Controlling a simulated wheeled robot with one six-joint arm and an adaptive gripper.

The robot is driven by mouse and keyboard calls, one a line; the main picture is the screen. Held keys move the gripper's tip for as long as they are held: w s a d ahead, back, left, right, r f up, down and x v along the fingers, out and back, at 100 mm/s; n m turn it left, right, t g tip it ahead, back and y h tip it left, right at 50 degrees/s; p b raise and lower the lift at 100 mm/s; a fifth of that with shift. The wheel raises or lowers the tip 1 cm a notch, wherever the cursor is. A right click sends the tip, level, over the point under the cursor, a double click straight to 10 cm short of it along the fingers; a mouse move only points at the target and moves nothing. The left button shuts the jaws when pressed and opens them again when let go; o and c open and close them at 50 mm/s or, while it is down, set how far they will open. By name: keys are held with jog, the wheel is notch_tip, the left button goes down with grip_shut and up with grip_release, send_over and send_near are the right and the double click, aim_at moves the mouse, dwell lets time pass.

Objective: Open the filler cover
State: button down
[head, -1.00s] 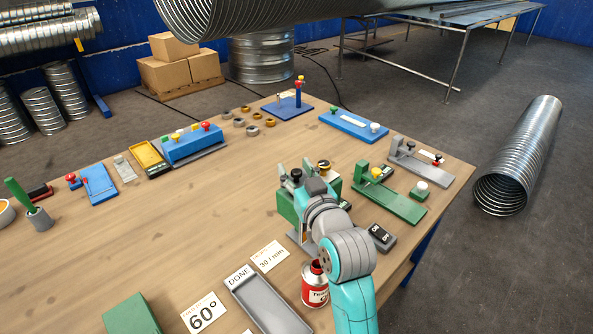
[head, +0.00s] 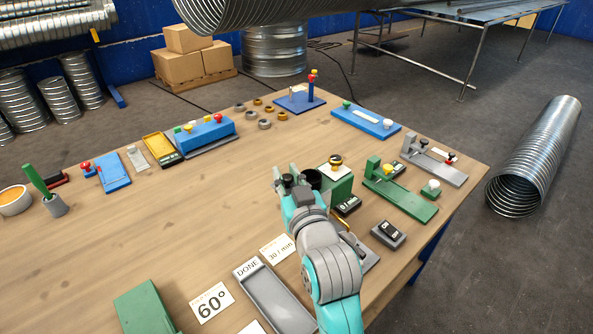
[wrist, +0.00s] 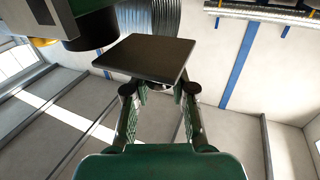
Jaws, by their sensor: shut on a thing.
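The green machine (head: 340,187) stands on the table just right of my gripper (head: 287,178). A black round neck (head: 313,177) shows on its left side. In the wrist view, a dark flat square plate, the filler cover (wrist: 146,56), lies between and just beyond the fingertips of my gripper (wrist: 158,92). The fingers stand a little apart with the cover held at their tips. The dark round neck also shows above left in the wrist view (wrist: 90,30). My arm hides part of the machine's base, and the cover's hinge side cannot be made out.
A green fixture (head: 400,195) and a dark switch box (head: 388,233) stand right of the machine. A grey DONE tray (head: 270,295) and a 30 l/min card (head: 277,248) lie in front. Open table lies to the left.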

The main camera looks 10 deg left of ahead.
jog(key=c, duration=1)
grip_release()
jog(key=shift+s+d, duration=0.1)
jog(key=v, duration=1.1)
jog(key=shift+s+d, duration=0.15)
jog(key=shift+s, duration=0.2)
jog(key=s+d+f+m+h, duration=0.2)
jog(key=s+d+f+h, duration=0.1)
jog(key=s+d+f, duration=0.45)
jog(key=s+d+f+m+h, duration=0.1)
jog(key=s+d+f+h, duration=0.1)
jog(key=s+d+f, duration=0.55)
jog(key=s+d+f+m+h, duration=0.1)
jog(key=s+d+f+h, duration=0.1)
jog(key=s, duration=0.8)
jog(key=s+d+f+m+h, duration=0.2)
jog(key=s+d+f, duration=0.3)
jog(key=s, duration=0.5)
jog(key=shift+d+g, duration=0.4)
jog(key=shift+d, duration=0.75)
